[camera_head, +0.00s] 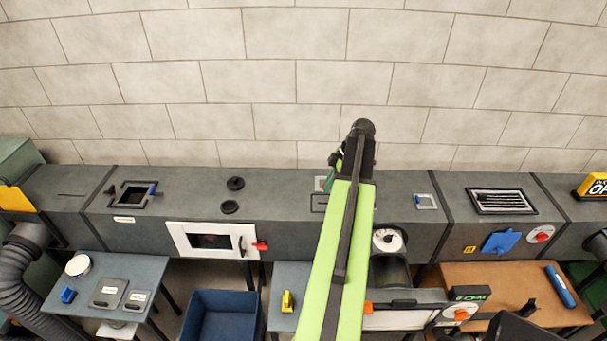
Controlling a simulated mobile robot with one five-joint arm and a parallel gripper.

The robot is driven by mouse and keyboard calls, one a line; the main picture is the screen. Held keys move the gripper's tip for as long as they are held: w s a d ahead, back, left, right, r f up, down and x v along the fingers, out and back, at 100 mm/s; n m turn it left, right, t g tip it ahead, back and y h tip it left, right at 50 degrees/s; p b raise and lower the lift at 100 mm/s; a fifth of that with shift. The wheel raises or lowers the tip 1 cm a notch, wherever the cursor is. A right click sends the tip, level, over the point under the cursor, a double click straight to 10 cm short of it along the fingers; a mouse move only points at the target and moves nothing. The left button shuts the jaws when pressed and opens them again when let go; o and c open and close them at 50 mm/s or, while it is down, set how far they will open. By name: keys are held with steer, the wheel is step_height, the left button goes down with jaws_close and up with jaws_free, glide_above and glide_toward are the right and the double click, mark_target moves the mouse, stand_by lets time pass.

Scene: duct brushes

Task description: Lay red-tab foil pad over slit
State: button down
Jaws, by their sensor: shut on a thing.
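My gripper (337,163) is at the end of my green arm, above the top of the long grey duct near the wall. It is shut on a small pale pad with a bit of red, the red-tab foil pad (320,184). My gripper and arm hide most of it. Just below it in the picture, a dark rectangular outline (318,203) shows on the duct top, partly behind my arm. I cannot tell whether the pad touches the duct. A thin dark slit (72,195) shows on the duct's left section. Another foil pad (426,201) with a blue tab lies right of my arm.
Below stand a left table (150,270), a blue bin (222,312) and a brown table (515,280). A block wall is behind.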

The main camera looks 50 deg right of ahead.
steer(key=shift+w+d, duration=0.1)
steer(key=shift+w, duration=0.15)
steer(key=shift+s+r, duration=0.1)
steer(key=shift+s, duration=0.05)
steer(key=shift+w, duration=0.25)
steer(key=shift+s+f+b, duration=0.1)
steer(key=shift+f+b, duration=1.7)
steer(key=shift+f, duration=0.15)
steer(key=shift+f, duration=0.1)
